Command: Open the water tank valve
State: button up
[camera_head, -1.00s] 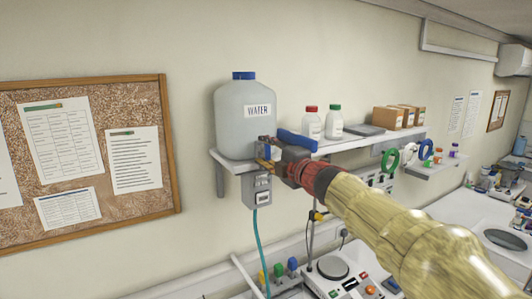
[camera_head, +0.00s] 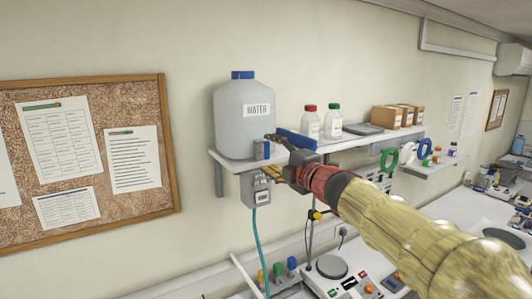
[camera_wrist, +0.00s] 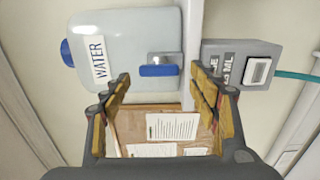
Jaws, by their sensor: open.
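The water tank (camera_head: 243,108) is a large translucent jug with a blue cap and a WATER label, standing on the wall shelf. It shows sideways in the wrist view (camera_wrist: 128,50). Its valve (camera_wrist: 160,68) is a small metallic fitting with a blue bar handle low on the tank. In the head view the valve (camera_head: 261,149) shows as a small blue and grey piece beside my fingertips. My gripper (camera_head: 271,155) is open and empty. In the wrist view the valve lies between and just beyond the fingertips, with no clear contact.
A grey box (camera_head: 255,188) with a white switch hangs below the shelf edge (camera_head: 225,163), close to my lower finger. A teal hose (camera_head: 258,235) runs down from it. Red-capped (camera_head: 309,122) and green-capped (camera_head: 333,121) bottles stand right of the tank.

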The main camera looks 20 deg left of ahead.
jog(key=v, duration=0.8)
jog(key=shift+s+d, duration=0.15)
